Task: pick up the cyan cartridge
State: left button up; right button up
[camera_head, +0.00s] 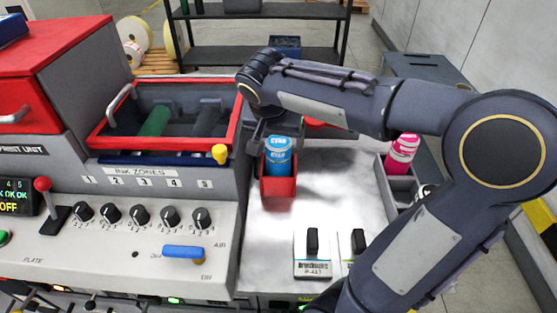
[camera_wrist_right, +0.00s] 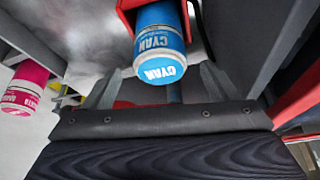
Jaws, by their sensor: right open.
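The cyan cartridge (camera_head: 278,153) stands upright in a red holder (camera_head: 279,187) on the metal worktop, just right of the ink unit. In the right wrist view the cyan cartridge (camera_wrist_right: 160,45) shows its labelled end toward the camera, with its far part in the red holder. My right gripper (camera_head: 268,131) is at the far side of the cartridge in the head view, partly hidden. In the wrist view its open fingers (camera_wrist_right: 160,84) are spread on either side of the cartridge's end. I cannot tell whether they touch it. My left gripper is not in view.
A magenta cartridge (camera_head: 402,153) leans in a grey tray (camera_head: 393,181) at the right. The ink trough (camera_head: 165,142) with its red rim and a yellow knob (camera_head: 220,154) border the left side. Two pedal-like switches (camera_head: 313,255) sit in front. The worktop between is clear.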

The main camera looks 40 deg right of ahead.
aim_at(278, 141)
jog(key=p+x, duration=0.1)
jog(key=x, duration=0.4)
jog(key=shift+w, duration=0.1)
grip_shut()
dwell(0.4)
